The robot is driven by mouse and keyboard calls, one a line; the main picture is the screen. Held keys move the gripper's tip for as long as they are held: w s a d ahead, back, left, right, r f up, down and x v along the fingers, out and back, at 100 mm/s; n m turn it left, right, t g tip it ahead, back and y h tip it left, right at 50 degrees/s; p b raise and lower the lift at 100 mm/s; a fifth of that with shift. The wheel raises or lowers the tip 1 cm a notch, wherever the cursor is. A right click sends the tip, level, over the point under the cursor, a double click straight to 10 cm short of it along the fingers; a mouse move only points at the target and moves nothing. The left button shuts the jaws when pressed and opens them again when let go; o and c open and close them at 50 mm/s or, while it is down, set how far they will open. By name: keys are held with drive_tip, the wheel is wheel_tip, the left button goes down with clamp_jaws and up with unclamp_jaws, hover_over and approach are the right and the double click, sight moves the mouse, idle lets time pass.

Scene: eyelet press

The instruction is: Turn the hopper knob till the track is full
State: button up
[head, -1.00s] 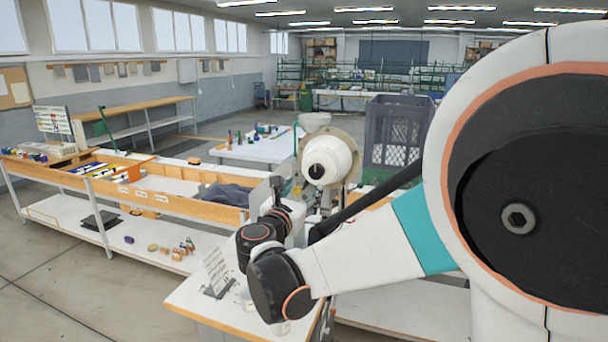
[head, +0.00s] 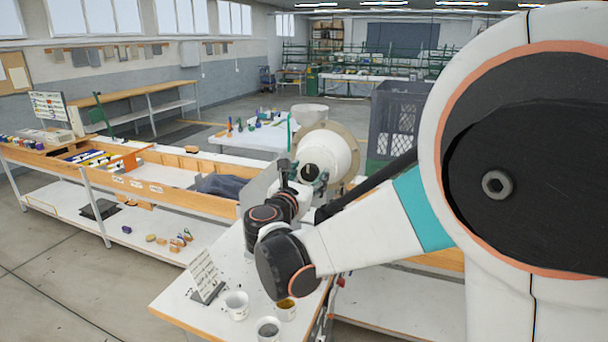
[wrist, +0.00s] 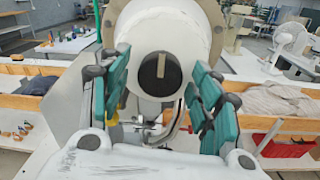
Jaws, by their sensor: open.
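The eyelet press has a white rounded hopper (wrist: 195,30) with a dark round knob (wrist: 160,72) on its front face. The knob carries a pale line pointing straight up in the wrist view. In the head view the hopper (head: 335,148) and the dark knob (head: 310,172) stand beyond my arm. My gripper (wrist: 160,85) is open, with green-padded fingers on the left and right of the knob and a gap on both sides. In the head view my gripper (head: 296,174) is at the knob, partly hidden by my wrist. I cannot make out the track or how full it is.
A white bench holds a small sign (head: 207,275) and several cups (head: 237,304) below my wrist. A dark crate (head: 398,125) stands behind the press. A wooden-edged bench (head: 150,187) with a dark cloth (head: 222,187) runs along the left.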

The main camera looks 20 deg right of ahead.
drive_tip(key=c, duration=1.1)
drive_tip(key=shift+o, duration=0.2)
